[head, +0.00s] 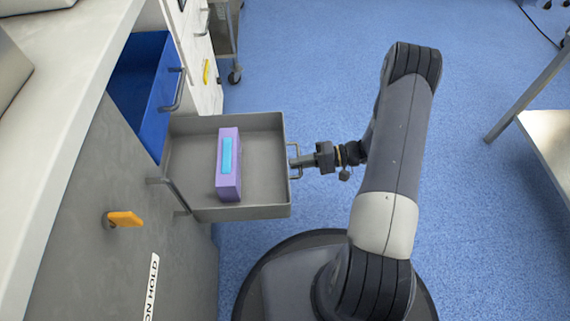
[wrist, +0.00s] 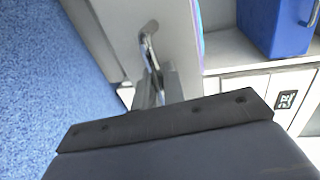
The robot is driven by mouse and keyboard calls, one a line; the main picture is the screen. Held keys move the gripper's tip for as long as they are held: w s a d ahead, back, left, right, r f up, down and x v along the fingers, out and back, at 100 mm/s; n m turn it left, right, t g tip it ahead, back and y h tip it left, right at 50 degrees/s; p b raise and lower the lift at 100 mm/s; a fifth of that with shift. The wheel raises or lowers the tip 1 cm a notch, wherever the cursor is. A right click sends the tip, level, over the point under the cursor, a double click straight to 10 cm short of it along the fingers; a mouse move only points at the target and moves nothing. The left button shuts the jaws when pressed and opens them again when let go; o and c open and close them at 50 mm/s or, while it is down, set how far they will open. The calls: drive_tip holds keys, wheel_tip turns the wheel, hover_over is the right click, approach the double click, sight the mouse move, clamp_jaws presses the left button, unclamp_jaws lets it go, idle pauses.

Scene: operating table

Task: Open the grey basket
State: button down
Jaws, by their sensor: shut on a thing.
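The grey basket (head: 246,212) is pulled out from the cabinet and sticks out over the floor in the head view. A purple box with a light blue panel (head: 229,165) lies inside it. My gripper (head: 299,161) is at the metal handle (head: 298,148) on the basket's right, outer side and is shut on it. In the wrist view the handle (wrist: 149,45) rises beyond my dark gripper body, against the basket's grey outer face (wrist: 178,35). The fingertips' contact is partly hidden there.
A blue basket (head: 140,88) with a metal handle sits behind the grey one. An orange latch (head: 124,219) is on the cabinet front. A worktop (head: 70,60) lies to the left and a table (head: 552,135) to the right.

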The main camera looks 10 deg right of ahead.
drive_tip(key=shift+d, duration=0.45)
drive_tip(key=c, duration=1.9)
unclamp_jaws()
drive_tip(key=p+v, duration=0.2)
drive_tip(key=v, duration=0.8)
drive_tip(key=shift+s+d, duration=0.15)
drive_tip(key=shift+d, duration=0.25)
